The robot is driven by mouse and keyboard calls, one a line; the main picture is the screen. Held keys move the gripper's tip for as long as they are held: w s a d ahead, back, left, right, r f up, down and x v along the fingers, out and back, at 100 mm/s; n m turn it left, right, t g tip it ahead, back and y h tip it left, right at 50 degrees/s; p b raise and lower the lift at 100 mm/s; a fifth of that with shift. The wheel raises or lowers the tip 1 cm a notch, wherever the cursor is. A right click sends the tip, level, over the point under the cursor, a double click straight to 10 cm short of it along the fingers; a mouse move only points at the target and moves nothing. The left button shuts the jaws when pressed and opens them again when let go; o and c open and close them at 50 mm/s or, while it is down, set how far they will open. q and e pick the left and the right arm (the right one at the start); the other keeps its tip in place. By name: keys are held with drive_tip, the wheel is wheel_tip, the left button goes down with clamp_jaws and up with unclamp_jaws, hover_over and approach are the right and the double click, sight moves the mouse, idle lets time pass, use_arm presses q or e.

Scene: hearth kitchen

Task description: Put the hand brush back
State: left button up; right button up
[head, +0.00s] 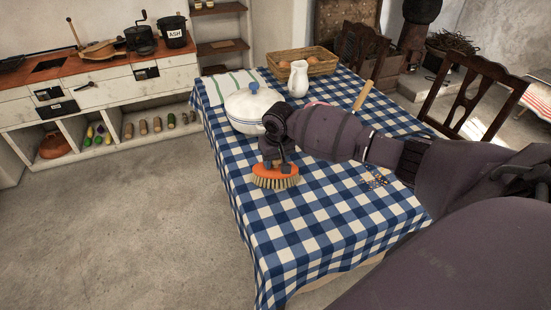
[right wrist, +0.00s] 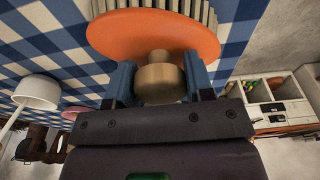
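The hand brush (head: 275,180) has an orange oval back and pale bristles that point down. It is at the left side of the checked table; I cannot tell whether the bristles touch the cloth. My right gripper (head: 277,163) is directly above it. In the right wrist view the brush's orange back (right wrist: 150,38) fills the top, and its wooden knob (right wrist: 160,82) sits between the two blue fingers of the right gripper (right wrist: 160,90), which appear closed against its sides. My left gripper is in neither view.
The table (head: 300,240) holds a white lidded pot (head: 246,108), a white jug (head: 298,79) and a basket (head: 300,62) at its far end. The near part of the cloth looks mostly clear. A counter (head: 110,88) stands at the back left, with open floor before it. Wooden chairs (head: 475,95) stand on the right.

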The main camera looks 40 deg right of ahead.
drive_tip(key=o, duration=0.4)
drive_tip(key=r, duration=0.3)
drive_tip(key=s+r+p, duration=0.1)
drive_tip(key=r, duration=0.3)
drive_tip(key=r+p, duration=0.1)
drive_tip(key=r, duration=0.3)
drive_tip(key=shift+s+a, duration=0.15)
drive_tip(key=shift+s, duration=0.15)
drive_tip(key=shift+s+r, duration=0.1)
drive_tip(key=shift+r, duration=0.5)
